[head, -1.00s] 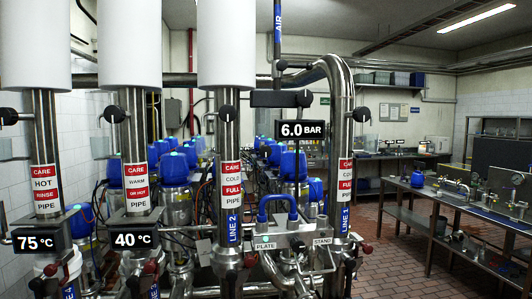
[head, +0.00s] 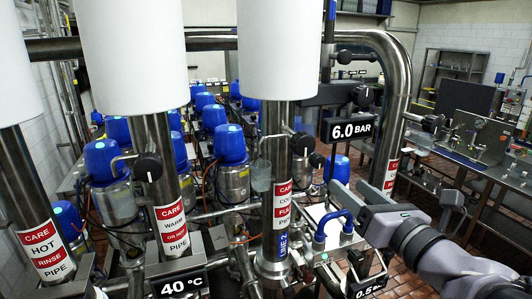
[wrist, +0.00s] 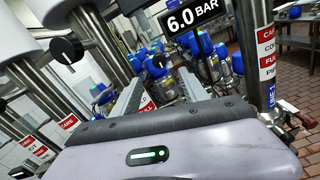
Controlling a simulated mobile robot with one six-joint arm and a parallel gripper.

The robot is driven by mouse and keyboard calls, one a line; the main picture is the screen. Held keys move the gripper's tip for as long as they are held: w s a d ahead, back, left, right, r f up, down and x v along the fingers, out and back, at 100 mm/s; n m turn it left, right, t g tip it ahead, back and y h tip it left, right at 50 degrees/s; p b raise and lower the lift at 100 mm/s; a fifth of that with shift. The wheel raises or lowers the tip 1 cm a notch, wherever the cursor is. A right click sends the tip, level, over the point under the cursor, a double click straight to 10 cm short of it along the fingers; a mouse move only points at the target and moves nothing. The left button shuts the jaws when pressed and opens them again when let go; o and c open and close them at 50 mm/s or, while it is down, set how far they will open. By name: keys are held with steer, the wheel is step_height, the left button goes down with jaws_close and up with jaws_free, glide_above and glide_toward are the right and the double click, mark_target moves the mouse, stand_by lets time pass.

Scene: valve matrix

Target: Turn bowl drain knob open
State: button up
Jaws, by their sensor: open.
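No knob carries a readable bowl drain label, so I cannot tell which one it is. Round black knobs sit on the steel pipes in the head view: one on the warm pipe (head: 148,167), one by the cold pipe (head: 303,144) and one beside the pressure sign (head: 362,96). In the wrist view, one black knob (wrist: 67,49) is left of my fingers and a smaller one (wrist: 157,62) appears beyond the gap between them. My gripper (wrist: 158,78) is open, with nothing between its fingers. In the head view my grey arm reaches in from the lower right.
White insulated pipe sleeves (head: 278,45) hang in front. A 6.0 BAR sign (head: 352,130) and a bent steel pipe (head: 392,120) stand close to my arm. Blue-capped valves (head: 229,143) crowd behind. A steel bench (head: 480,160) is at the right.

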mark_target(320, 164)
steer(key=x, duration=1.3)
steer(key=shift+w+a+f, duration=0.15)
steer(key=shift+w+a, duration=0.05)
steer(key=shift+w, duration=0.05)
jaws_close()
